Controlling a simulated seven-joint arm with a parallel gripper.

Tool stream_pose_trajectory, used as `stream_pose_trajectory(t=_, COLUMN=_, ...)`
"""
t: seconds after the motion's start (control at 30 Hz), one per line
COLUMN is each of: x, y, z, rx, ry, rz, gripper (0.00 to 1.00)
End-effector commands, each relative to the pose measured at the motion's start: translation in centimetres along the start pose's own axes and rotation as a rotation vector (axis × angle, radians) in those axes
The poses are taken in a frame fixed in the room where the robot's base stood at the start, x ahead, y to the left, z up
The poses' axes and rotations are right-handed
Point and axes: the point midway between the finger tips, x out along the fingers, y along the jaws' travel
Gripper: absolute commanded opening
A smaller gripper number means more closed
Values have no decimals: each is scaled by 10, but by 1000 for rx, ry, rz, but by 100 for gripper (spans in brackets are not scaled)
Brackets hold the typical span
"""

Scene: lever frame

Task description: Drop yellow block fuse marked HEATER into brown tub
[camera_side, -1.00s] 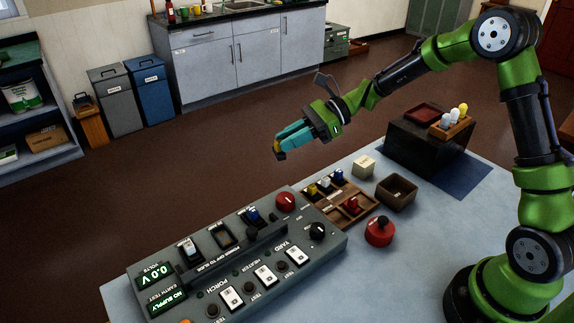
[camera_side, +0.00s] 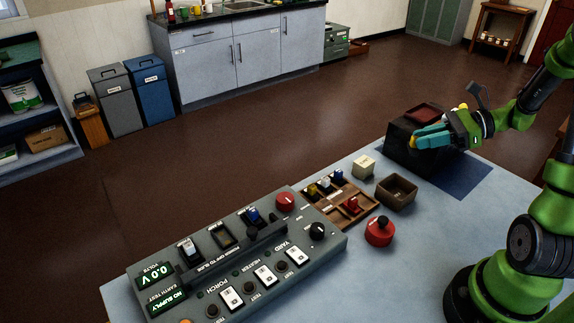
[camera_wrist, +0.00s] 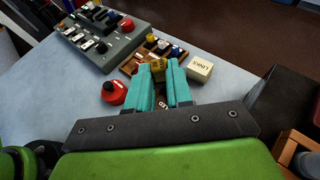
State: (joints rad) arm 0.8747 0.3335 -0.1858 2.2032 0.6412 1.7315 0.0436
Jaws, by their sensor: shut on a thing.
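My gripper (camera_side: 420,140) is shut on a yellow block fuse (camera_side: 412,143), held at the fingertips in front of the black box. In the wrist view the fuse (camera_wrist: 158,68) sits between the teal fingers of my gripper (camera_wrist: 160,82); its marking is not readable. The brown tub (camera_side: 396,195) stands on the table, to the left of and nearer than my gripper in the side view, and looks empty. In the wrist view the tub is mostly hidden behind my fingers.
A cream block marked LINKS (camera_wrist: 200,68) and a red round button (camera_side: 379,231) flank the tub. A wooden fuse tray (camera_side: 338,202) lies beside the grey switch panel (camera_side: 230,260). The black box (camera_side: 400,150) with a dark red tray (camera_side: 422,112) stands behind my gripper.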

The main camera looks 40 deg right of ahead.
Motion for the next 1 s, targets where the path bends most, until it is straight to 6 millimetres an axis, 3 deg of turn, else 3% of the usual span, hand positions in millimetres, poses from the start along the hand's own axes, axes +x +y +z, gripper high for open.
stream_pose_trajectory(t=0.4, x=18, y=0, z=-43, rx=4, ry=0, rz=3, gripper=0)
stream_pose_trajectory(t=0.83, x=22, y=0, z=-51, rx=1, ry=1, rz=2, gripper=0)
stream_pose_trajectory(t=0.87, x=22, y=0, z=-51, rx=1, ry=1, rz=2, gripper=22)
stream_pose_trajectory(t=1.0, x=22, y=0, z=-51, rx=1, ry=1, rz=2, gripper=43)
